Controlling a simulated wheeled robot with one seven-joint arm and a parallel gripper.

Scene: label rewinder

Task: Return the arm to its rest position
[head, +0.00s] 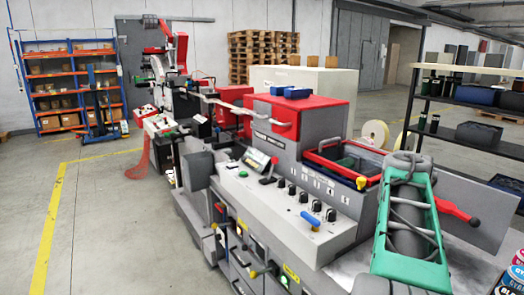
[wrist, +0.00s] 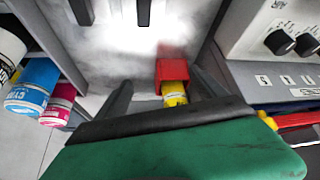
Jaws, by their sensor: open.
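My gripper (wrist: 161,78) shows in the wrist view with its two dark fingers spread apart. The green part with a black edge in front of them is mine. No object is clamped between the fingers. Beyond them, near the right finger, is a yellow can-like thing (wrist: 174,93) with a red block (wrist: 172,70) at its end, over a pale grey surface. How far they are from the fingers I cannot tell. In the head view a green frame around a grey tube with cables, probably my arm, stands at the right over the machine; the fingers cannot be made out there.
The label rewinder (head: 285,215) fills the middle. Cyan (wrist: 32,85) and magenta (wrist: 58,105) cans stand at the wrist view's left. A black shelf (head: 465,140) stands at the right, a blue-orange rack (head: 72,90) at the far left. The left floor (head: 95,215) is clear.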

